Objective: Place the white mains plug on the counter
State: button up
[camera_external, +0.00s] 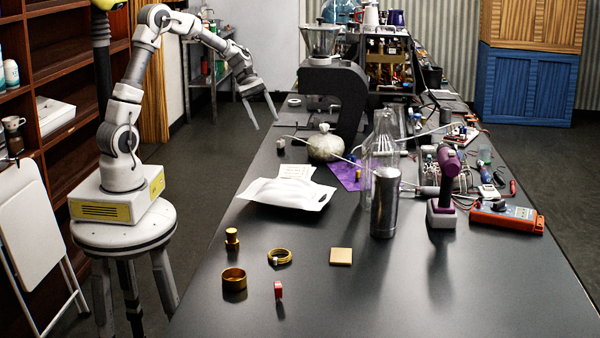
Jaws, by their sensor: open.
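The dark counter (420,290) runs from the front to the back of the room. My gripper (264,124) is open, with its two fingers apart and pointing down, at the counter's left edge toward the back. I see nothing between the fingers. I cannot make out a white mains plug for certain. A small pale object (281,144) lies near the counter's left edge, below and right of my gripper in the picture, but it is too small to identify.
A black grinder (333,90) stands right of my gripper. Brass parts (234,279) lie at the front left. The front right is clear.

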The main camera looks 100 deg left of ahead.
jog(key=s+d+r+m+g+y, duration=0.1)
jog(key=s+d+r+m+y, duration=0.15)
jog(key=d+m, duration=0.45)
jog(key=s+d+r+m+g+y, duration=0.1)
jog(key=s+d+r+m, duration=0.2)
jog(key=d, duration=0.8)
jog(key=s+d+r+m+t+y, duration=0.1)
jog(key=s+d+m+t+y, duration=0.1)
jog(key=s+d+m, duration=0.6)
jog(key=shift+s+m, duration=1.2)
jog(key=shift+m, duration=0.2)
jog(key=shift+r, duration=0.1)
